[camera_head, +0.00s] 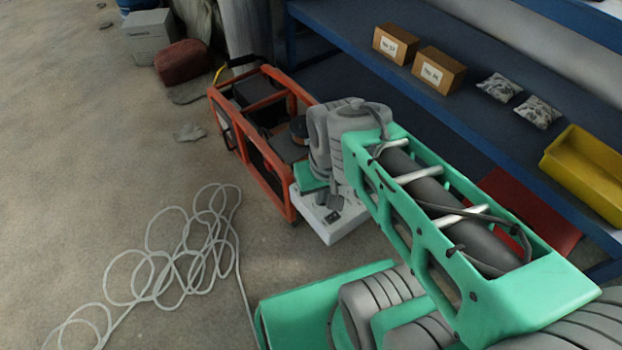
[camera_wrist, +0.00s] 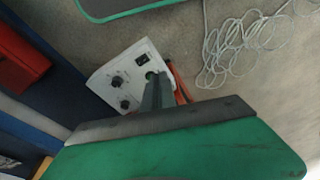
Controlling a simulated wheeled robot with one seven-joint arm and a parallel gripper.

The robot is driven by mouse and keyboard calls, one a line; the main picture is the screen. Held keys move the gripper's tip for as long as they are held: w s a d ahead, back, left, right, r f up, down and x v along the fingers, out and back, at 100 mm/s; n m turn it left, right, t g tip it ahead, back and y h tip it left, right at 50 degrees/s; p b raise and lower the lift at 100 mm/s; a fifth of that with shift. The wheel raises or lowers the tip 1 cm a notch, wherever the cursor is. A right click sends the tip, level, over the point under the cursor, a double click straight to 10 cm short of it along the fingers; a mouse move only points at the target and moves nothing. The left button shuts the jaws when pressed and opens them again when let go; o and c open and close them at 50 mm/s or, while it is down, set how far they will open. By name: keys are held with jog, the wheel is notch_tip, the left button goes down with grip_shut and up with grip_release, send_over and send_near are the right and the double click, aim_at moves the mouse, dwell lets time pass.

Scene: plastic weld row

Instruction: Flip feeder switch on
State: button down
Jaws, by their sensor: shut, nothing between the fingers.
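The feeder is a light grey control box (camera_head: 348,222) on the floor in the middle of the head view, at the near end of an orange frame. In the wrist view its panel (camera_wrist: 106,83) shows two black knobs and a black rectangular part (camera_wrist: 142,58), which looks like the switch; its position is too small to read. My gripper (camera_wrist: 152,78) is shut and empty, with its tips over the panel just below that black part. I cannot tell whether the tips touch the panel. The fingers and my arm hide part of the box.
An orange tube frame (camera_head: 287,202) stands behind the box. A loose white cable (camera_head: 160,265) lies coiled on the floor at left. A blue shelf (camera_head: 480,125) at right holds cartons, bags and a yellow bin (camera_head: 585,170). A red panel (camera_head: 530,210) lies below it.

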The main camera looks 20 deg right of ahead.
jog(key=w+d+f+n+g+p, duration=0.1)
jog(key=w, duration=0.7)
jog(key=w+d+f+n+g+y+p, duration=0.1)
jog(key=w+f+n+p, duration=0.1)
jog(key=w, duration=0.6)
jog(key=shift+w+d+f+n, duration=0.2)
jog(key=shift+d+n, duration=0.1)
jog(key=f+b, duration=0.2)
jog(key=f, duration=0.2)
jog(key=a+f+b, duration=0.1)
jog(key=f+b, duration=0.1)
jog(key=f, duration=0.3)
jog(key=f+b, duration=0.2)
jog(key=f, duration=0.2)
jog(key=shift+s+a+f, duration=0.25)
jog(key=shift+a+f, duration=0.05)
jog(key=shift+f, duration=0.15)
